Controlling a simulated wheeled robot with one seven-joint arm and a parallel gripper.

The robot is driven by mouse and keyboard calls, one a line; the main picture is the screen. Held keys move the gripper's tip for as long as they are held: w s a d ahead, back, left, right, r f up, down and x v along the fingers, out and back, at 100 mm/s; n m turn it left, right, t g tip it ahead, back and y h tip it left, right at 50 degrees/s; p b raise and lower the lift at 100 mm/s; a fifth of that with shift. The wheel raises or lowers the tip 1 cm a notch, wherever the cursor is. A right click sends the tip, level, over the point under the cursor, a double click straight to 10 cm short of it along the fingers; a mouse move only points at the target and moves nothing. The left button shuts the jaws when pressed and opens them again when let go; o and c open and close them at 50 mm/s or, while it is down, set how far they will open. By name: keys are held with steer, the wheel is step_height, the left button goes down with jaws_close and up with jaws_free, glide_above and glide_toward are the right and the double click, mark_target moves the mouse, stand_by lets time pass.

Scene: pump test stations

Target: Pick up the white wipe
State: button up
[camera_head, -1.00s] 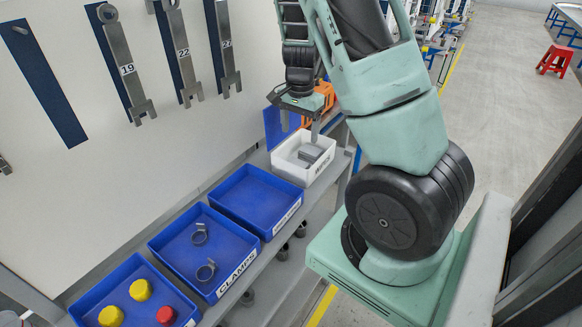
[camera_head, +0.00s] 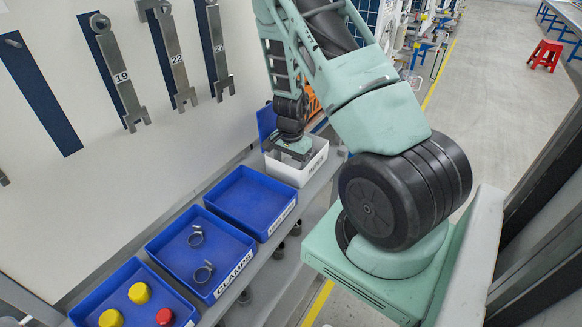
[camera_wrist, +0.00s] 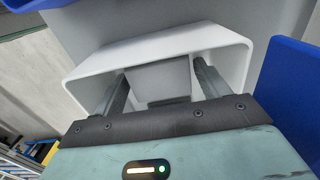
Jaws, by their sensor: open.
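My gripper (camera_head: 290,158) points down into the white bin (camera_head: 315,163) at the far end of the row, its jaws open. In the wrist view the two fingers (camera_wrist: 160,76) reach inside the white bin's rim (camera_wrist: 170,40), one on each side of a pale grey, flat-faced shape (camera_wrist: 160,82). I cannot tell whether this is the wipe or part of the bin's inside. A darker strip shows below it, close to the gripper body. In the head view my gripper and arm hide most of the bin's contents.
An empty blue bin (camera_head: 268,232), a blue clamps bin (camera_head: 208,289) and a bin with yellow and red caps (camera_head: 180,306) line the shelf nearer. Numbered wrenches (camera_head: 122,80) hang on the wall panel. A blue bin wall (camera_wrist: 285,85) stands close beside the white bin.

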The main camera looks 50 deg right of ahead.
mark_target(291, 164)
steer(key=c, duration=0.8)
step_height(291, 164, up, 18)
stand_by(0.3)
steer(key=o, duration=0.5)
steer(key=c, duration=0.3)
steer(key=shift+c, duration=0.2)
